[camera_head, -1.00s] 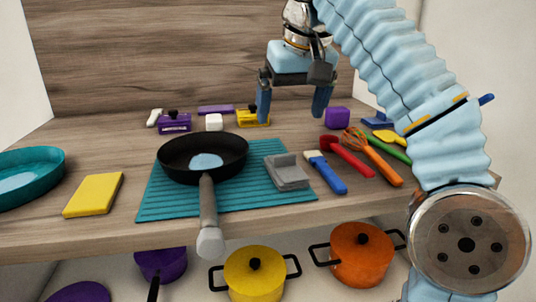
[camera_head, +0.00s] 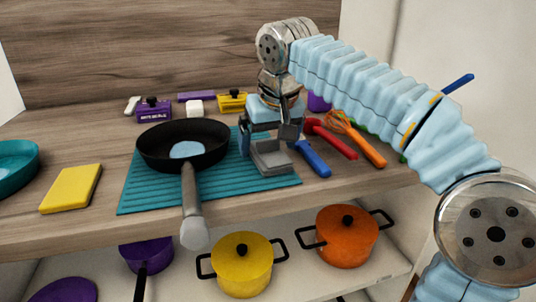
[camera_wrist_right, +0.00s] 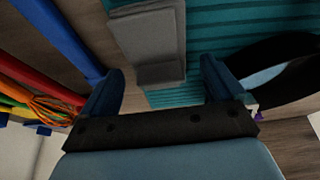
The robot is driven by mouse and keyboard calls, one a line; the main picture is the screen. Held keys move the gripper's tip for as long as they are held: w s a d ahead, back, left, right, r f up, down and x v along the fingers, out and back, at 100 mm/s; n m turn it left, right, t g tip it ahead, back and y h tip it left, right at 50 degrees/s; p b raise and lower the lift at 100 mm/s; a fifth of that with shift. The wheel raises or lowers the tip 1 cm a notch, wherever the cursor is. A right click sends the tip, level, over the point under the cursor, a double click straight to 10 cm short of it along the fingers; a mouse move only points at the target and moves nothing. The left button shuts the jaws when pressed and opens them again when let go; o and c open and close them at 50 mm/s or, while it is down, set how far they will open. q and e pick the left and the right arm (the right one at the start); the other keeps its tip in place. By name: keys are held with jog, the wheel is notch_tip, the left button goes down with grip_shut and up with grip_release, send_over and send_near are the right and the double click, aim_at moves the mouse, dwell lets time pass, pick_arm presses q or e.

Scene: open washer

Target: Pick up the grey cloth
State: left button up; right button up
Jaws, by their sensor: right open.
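The grey cloth (camera_head: 270,156) lies folded on the right part of the teal ribbed mat (camera_head: 140,194). It also shows in the right wrist view (camera_wrist_right: 150,40), just beyond the gap between the fingertips. My right gripper (camera_head: 268,145) points down over the far part of the cloth, open, with one finger towards each side of it. In the right wrist view its two fingers (camera_wrist_right: 158,90) are apart with nothing held between them. Whether they touch the cloth or the mat I cannot tell. My left gripper is not in view.
A black pan (camera_head: 160,146) stands on the mat left of my right gripper. A blue-handled brush (camera_head: 313,159), a red utensil (camera_head: 334,141) and an orange-handled whisk (camera_head: 362,150) lie close on the right. A yellow block (camera_head: 70,188) lies at left. Pots stand on the shelf below.

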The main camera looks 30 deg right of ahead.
aim_at(267, 152)
jog(key=shift+w+f, duration=0.15)
jog(key=shift+f, duration=0.2)
jog(key=c, duration=1.1)
jog(key=shift+c, duration=0.2)
jog(key=shift+r, duration=0.45)
jog(key=r, duration=0.3)
jog(key=shift+s+a, duration=0.15)
jog(key=shift+s, duration=0.05)
jog(key=s+r, duration=0.1)
jog(key=s+a+r, duration=0.2)
jog(key=r, duration=0.1)
jog(key=shift+r, duration=0.1)
jog(key=s+a+r, duration=0.5)
jog(key=s, duration=0.3)
jog(key=shift+s+a, duration=0.15)
jog(key=shift+a, duration=0.1)
